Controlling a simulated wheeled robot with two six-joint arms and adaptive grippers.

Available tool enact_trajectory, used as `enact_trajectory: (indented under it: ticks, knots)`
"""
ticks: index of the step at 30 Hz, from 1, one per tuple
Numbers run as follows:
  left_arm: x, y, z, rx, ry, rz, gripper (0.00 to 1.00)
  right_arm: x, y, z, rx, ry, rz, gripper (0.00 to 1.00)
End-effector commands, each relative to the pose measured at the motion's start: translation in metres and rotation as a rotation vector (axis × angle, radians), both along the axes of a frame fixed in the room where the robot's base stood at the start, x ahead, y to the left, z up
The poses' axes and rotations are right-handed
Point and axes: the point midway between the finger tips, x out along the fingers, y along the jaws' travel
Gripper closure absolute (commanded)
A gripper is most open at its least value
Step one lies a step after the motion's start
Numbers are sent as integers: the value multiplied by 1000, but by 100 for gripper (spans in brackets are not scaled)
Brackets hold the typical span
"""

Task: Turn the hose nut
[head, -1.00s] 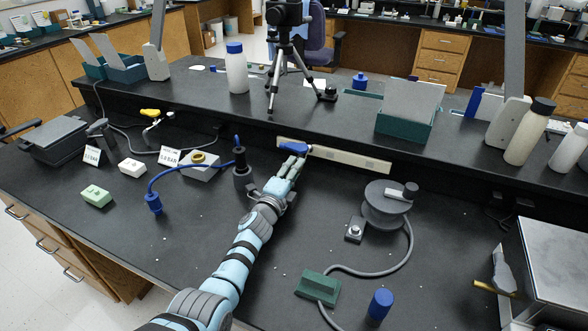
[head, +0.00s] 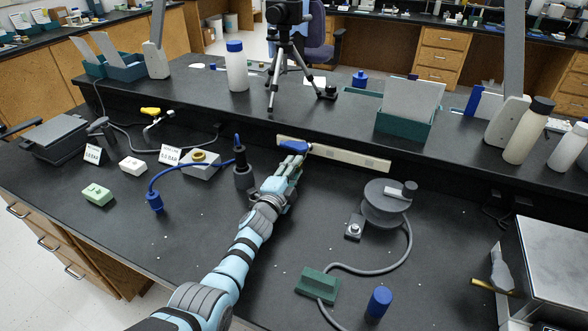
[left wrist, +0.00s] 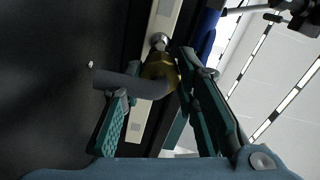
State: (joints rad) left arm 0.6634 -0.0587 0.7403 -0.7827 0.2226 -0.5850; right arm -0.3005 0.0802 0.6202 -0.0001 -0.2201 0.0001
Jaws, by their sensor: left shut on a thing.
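The brass hose nut (left wrist: 160,70) sits at the end of a grey elbow hose end (left wrist: 135,84), against a fitting on the pale wall strip (head: 350,158). My left gripper (head: 292,163) reaches up to the strip, just below a blue handle (head: 296,146). In the left wrist view, its teal fingers (left wrist: 155,100) lie on either side of the nut and hose end, shut on the nut. The exact contact is partly hidden. In the head view the fingers cover the nut. My right gripper is not in view.
A grey block with a brass ring (head: 199,157) and a dark post (head: 243,175) stand left of my left arm. The raised shelf edge is close behind the strip.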

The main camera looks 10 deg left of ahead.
Motion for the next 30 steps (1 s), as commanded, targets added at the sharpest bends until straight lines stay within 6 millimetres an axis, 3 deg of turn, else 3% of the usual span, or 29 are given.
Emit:
enact_trajectory:
  ticks: [1,5,20,23,25,30]
  knots:
    - [0,0,-1,0,1,1,70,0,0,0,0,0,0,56]
    - [0,0,0,1,1,1,52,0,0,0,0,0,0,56]
    - [0,0,-1,39,-8,0,52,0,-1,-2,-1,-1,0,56]
    - [0,0,-2,212,-43,-1,52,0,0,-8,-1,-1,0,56]
    - [0,0,-4,428,-84,0,52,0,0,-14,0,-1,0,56]
    - [0,0,-5,1146,-225,2,52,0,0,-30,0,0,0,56]
